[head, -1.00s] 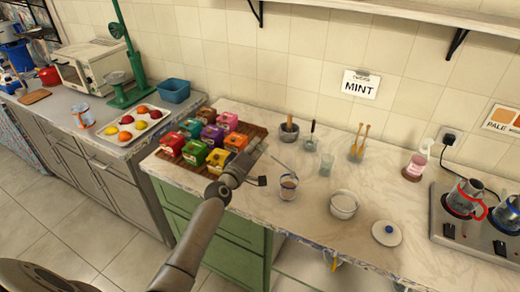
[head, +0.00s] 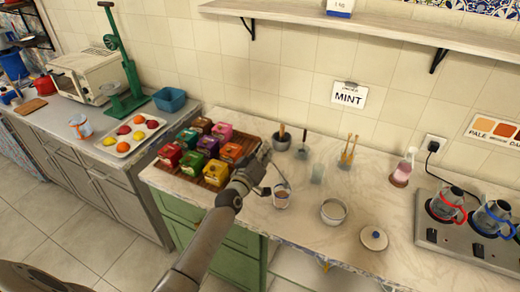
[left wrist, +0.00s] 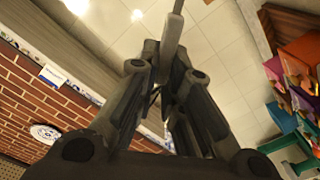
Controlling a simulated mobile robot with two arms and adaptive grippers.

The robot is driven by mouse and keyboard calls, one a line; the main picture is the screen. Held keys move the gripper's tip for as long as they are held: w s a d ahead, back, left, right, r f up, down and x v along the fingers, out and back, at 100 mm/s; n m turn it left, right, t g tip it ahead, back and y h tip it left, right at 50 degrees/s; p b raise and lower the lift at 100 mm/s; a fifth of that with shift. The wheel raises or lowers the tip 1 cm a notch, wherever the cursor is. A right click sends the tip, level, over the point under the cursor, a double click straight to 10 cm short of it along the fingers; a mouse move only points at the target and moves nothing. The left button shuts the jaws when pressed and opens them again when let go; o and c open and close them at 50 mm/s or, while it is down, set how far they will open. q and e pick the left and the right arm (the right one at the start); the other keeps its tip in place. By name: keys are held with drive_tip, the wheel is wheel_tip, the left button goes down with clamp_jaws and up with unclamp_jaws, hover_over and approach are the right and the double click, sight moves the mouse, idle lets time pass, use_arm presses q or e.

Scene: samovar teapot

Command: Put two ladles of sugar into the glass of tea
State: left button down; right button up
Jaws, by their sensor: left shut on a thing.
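The glass of tea (head: 281,198) stands on the marble counter, with brownish contents low in it. My left gripper (head: 262,160) is just left of and above the glass. It is shut on a thin grey handle (left wrist: 172,38), which the left wrist view shows between the fingers; I take it for the ladle. A thin rod slants by the gripper toward the glass rim; I cannot tell whether it enters the glass or is part of the held ladle. The ladle's bowl cannot be made out. A white pot (head: 333,212), likely the sugar bowl, stands open to the right. My right gripper is not in view.
A lid (head: 373,238) with a blue knob lies right of the pot. Colourful tea boxes (head: 206,147) stand behind my arm. A mortar (head: 282,140), an empty glass (head: 317,173) and wooden utensils (head: 347,152) are at the back. A stove with teapots (head: 446,205) is far right.

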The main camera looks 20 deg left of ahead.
sight(273, 163)
use_arm(q)
drive_tip(key=shift+d+r+m+p, duration=1.45)
drive_tip(key=shift+d+p, duration=0.25)
drive_tip(key=shift+p, duration=0.25)
drive_tip(key=d+r+m, duration=0.3)
drive_tip(key=d+m, duration=0.1)
drive_tip(key=d, duration=0.1)
drive_tip(key=shift+r, duration=0.3)
drive_tip(key=shift+s+m, duration=0.1)
drive_tip(key=shift+m, duration=0.15)
